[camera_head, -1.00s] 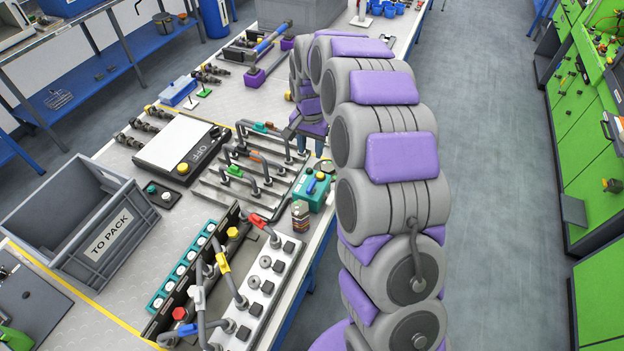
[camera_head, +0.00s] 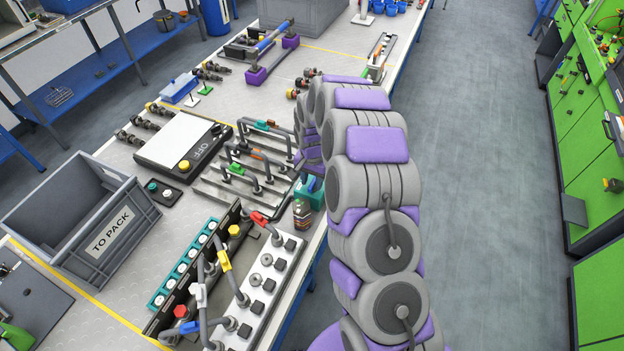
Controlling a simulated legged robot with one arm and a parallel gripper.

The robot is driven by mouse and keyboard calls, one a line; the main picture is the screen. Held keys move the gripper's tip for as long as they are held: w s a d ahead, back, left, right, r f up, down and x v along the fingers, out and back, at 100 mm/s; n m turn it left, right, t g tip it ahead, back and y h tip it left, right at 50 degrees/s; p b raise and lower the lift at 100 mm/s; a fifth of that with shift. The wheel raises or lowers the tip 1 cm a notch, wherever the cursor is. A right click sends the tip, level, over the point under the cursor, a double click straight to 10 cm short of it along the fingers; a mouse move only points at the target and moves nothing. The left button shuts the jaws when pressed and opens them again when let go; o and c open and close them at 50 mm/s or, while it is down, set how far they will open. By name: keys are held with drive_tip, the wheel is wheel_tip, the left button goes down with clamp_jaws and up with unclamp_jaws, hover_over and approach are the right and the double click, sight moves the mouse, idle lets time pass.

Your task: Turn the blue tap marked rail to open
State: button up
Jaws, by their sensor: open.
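The teal box (camera_head: 305,197) stands near the right edge of the bench, beside a small brown bottle. The blue tap (camera_head: 313,184) is on top of this box and is partly covered by my arm. Its marking is too small to read. My gripper (camera_head: 314,173) is low over the box, close to the blue tap. It is open, but my arm links hide most of it. I cannot tell whether the fingers are around the tap or touching it.
The small bottle (camera_head: 302,214) stands just in front of the teal box. Grey pipes with coloured taps (camera_head: 250,175) lie to the left. A hose manifold (camera_head: 262,285) is nearer. A grey crate (camera_head: 85,225) is at the left. The floor right of the bench is clear.

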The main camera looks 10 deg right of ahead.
drive_tip(key=shift+d, duration=0.15)
clamp_jaws()
drive_tip(key=shift+n, duration=0.3)
idle(0.3)
drive_tip(key=n, duration=0.3)
drive_tip(key=shift+n, duration=0.3)
drive_tip(key=n, duration=0.4)
drive_tip(key=shift+n, duration=0.3)
drive_tip(key=n, duration=0.9)
drive_tip(key=shift+b, duration=0.3)
